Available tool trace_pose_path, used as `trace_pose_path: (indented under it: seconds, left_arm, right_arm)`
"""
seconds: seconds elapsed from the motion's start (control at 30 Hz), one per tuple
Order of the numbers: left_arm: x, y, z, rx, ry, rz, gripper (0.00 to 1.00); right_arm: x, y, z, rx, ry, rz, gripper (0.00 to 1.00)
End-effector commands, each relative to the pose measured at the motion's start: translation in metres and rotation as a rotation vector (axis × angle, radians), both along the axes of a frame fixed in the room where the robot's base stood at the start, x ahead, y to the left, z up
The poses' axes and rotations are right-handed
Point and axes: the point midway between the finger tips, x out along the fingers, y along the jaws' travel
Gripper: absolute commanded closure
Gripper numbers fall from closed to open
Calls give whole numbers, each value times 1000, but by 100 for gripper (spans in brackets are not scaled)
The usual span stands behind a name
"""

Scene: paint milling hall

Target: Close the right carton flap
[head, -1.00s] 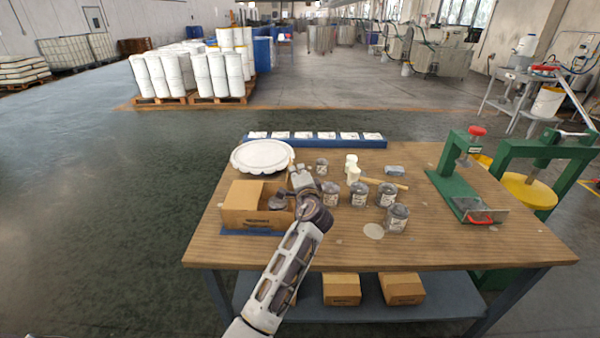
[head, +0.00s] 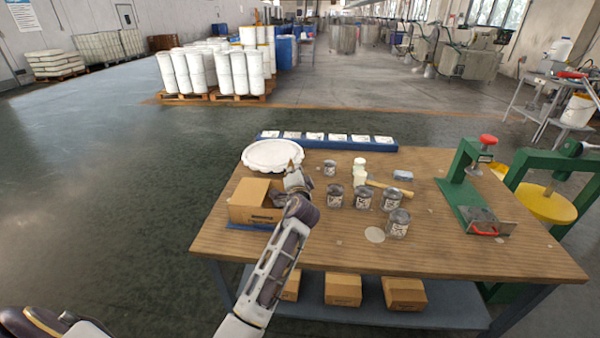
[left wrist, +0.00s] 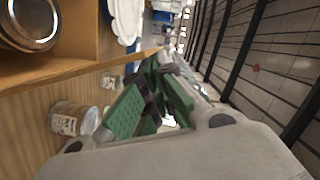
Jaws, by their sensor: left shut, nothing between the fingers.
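The brown cardboard carton (head: 250,203) stands on a blue mat at the left end of the wooden table. A flat panel covers its left part. Its right side, with the right flap, is mostly hidden behind my left wrist in the head view. My left gripper (head: 292,166) is shut and empty at the carton's right rear. The left wrist view shows the green finger pads (left wrist: 150,98), a cardboard panel (left wrist: 65,75) beside them and a metal tin (left wrist: 35,18) inside the carton. I cannot tell if the fingers touch the panel. My right gripper is not in view.
A white scalloped tray (head: 272,154) lies behind the carton. Several labelled tins (head: 363,198) stand to the right, near a mallet (head: 388,187) and a white bottle (head: 359,172). A green press (head: 470,185) stands at the right.

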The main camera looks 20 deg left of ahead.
Motion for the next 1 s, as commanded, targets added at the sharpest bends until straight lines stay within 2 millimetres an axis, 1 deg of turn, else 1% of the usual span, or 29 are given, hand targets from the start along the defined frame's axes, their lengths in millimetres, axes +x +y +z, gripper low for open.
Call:
trace_pose_path:
  seconds: [0.37, 0.67, 0.87, 1.0]
  left_arm:
    - [-5, 17, -3, -133, -33, 1, 100]
    - [-13, 46, -14, -395, -103, 2, 100]
    - [-18, 64, -27, -572, -149, 2, 100]
    - [-20, 74, -36, -688, -182, 1, 100]
  right_arm:
    - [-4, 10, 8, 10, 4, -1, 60]
    - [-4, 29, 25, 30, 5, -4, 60]
    - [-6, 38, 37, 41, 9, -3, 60]
    - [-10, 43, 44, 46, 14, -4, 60]
